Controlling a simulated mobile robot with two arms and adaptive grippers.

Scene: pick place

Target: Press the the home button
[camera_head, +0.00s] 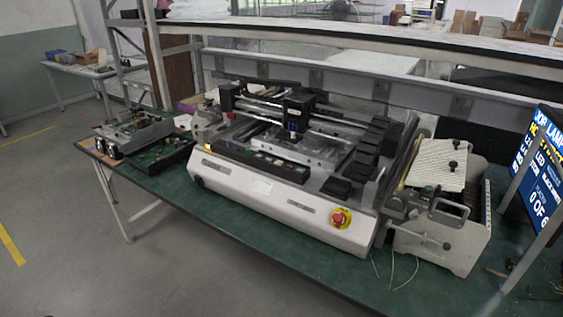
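A white and black desktop machine (240,183) stands on the green-topped workbench in the head view. Its front panel carries a red emergency-stop knob on a yellow ring (340,218) at the right. A dark strip with small buttons (255,160) runs along the top of the front, and a small green spot shows near its left end. I cannot tell which button is the home button, as the labels are too small to read. Neither of my grippers is in view.
The green workbench (225,214) has a bare strip in front of the machine. A grey feeder unit (435,235) stands to its right, with thin loose wires. Circuit boards (155,150) lie at the left. A lit display (540,170) stands at the far right. A shelf runs behind.

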